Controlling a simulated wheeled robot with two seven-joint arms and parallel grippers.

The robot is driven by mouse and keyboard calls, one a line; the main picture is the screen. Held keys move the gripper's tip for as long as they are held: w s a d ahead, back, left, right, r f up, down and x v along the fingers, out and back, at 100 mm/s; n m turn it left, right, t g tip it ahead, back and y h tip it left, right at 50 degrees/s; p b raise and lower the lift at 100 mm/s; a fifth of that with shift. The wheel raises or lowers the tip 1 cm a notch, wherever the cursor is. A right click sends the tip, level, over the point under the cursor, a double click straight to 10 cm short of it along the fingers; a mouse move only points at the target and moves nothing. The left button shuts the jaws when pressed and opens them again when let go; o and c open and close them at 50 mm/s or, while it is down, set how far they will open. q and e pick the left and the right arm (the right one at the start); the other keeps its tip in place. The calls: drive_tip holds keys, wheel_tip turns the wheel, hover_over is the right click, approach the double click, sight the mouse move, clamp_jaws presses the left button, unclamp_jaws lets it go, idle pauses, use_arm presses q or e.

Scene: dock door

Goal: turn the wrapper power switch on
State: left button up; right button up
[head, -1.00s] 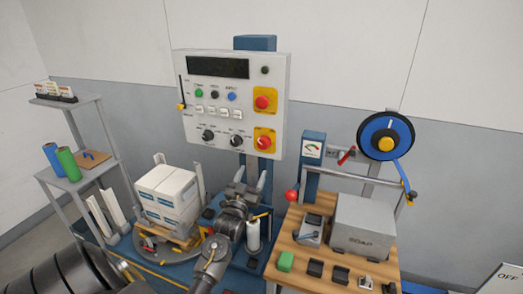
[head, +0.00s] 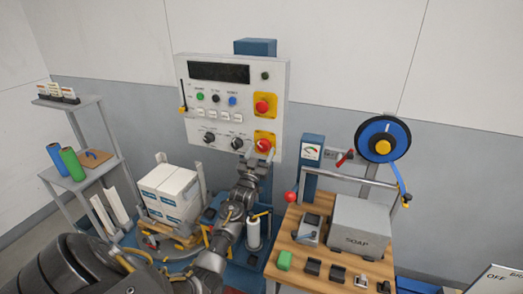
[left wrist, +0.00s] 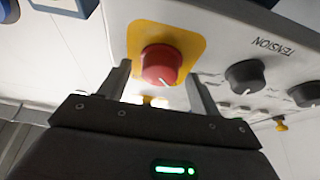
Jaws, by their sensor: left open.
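The wrapper's control panel (head: 223,130) is an upright white box on a blue post. At its lower right, a red rotary knob (head: 264,146) with a white pointer line sits on a yellow plate; this looks like the power switch. My left gripper (head: 258,160) is open just below the knob, its fingers pointing up at it. In the left wrist view the red knob (left wrist: 161,64) shows between and beyond the two open fingertips. Nothing is held, and I cannot tell if a finger touches the knob. My right gripper is out of view.
Another red button (head: 264,104) on a yellow plate sits above the knob. Black dials (head: 237,144) are to its left. A wrapped pallet load (head: 168,192) stands below left. A wooden bench (head: 299,253) with a grey SOAP box (head: 361,228) stands to the right.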

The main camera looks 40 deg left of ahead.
use_arm(q)
drive_tip(key=shift+w, duration=0.1)
drive_tip(key=c, duration=0.8)
drive_tip(key=shift+d, duration=0.1)
drive_tip(key=shift+c, duration=0.8)
